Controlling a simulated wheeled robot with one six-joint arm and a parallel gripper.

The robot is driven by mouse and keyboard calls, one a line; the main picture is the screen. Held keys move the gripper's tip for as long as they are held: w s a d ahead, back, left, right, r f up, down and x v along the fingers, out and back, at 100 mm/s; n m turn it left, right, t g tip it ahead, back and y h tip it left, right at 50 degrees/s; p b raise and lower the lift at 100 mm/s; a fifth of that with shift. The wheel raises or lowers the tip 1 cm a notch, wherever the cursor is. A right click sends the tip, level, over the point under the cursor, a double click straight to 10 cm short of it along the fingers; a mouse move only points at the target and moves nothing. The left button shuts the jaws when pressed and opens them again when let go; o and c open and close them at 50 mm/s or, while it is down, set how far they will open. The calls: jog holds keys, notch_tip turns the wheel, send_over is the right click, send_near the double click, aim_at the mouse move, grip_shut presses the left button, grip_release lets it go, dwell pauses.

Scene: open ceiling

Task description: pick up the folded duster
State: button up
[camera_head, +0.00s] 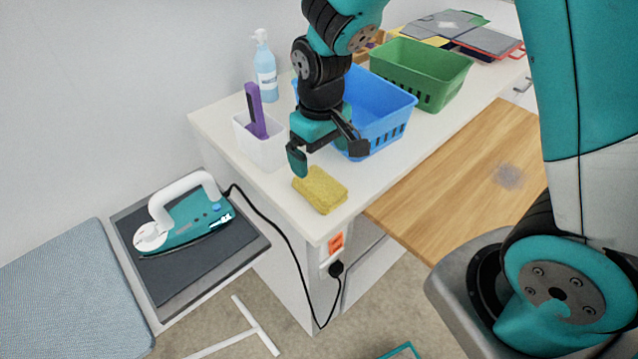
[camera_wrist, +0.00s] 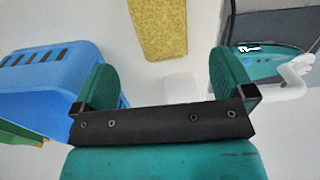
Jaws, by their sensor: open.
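The folded duster (camera_head: 320,189) is a yellow, speckled block lying on the white counter near its front corner. It also shows in the wrist view (camera_wrist: 160,27) at the top middle, beyond the fingers and partly cut off by the frame edge. My gripper (camera_head: 328,162) is open and empty, above the counter just behind the duster in the head view. In the wrist view my two teal fingers (camera_wrist: 162,85) stand apart with nothing between them. The duster is apart from the fingers.
A blue basket (camera_head: 385,118) and a green basket (camera_head: 425,72) stand behind. A white holder (camera_head: 262,150) with a purple-handled item and a spray bottle (camera_head: 265,68) are left. An iron (camera_head: 190,222) sits on a lower board. A wooden board (camera_head: 470,190) lies right.

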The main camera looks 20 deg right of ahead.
aim_at(320, 182)
notch_tip(320, 182, down, 9)
jog(key=shift+r+p, duration=0.15)
jog(key=shift+p, duration=0.7)
jog(key=shift+c, duration=0.5)
jog(key=c, duration=0.8)
jog(key=shift+r, duration=0.1)
notch_tip(320, 182, up, 20)
jog(key=shift+f+b, duration=0.1)
jog(key=shift+b, duration=0.7)
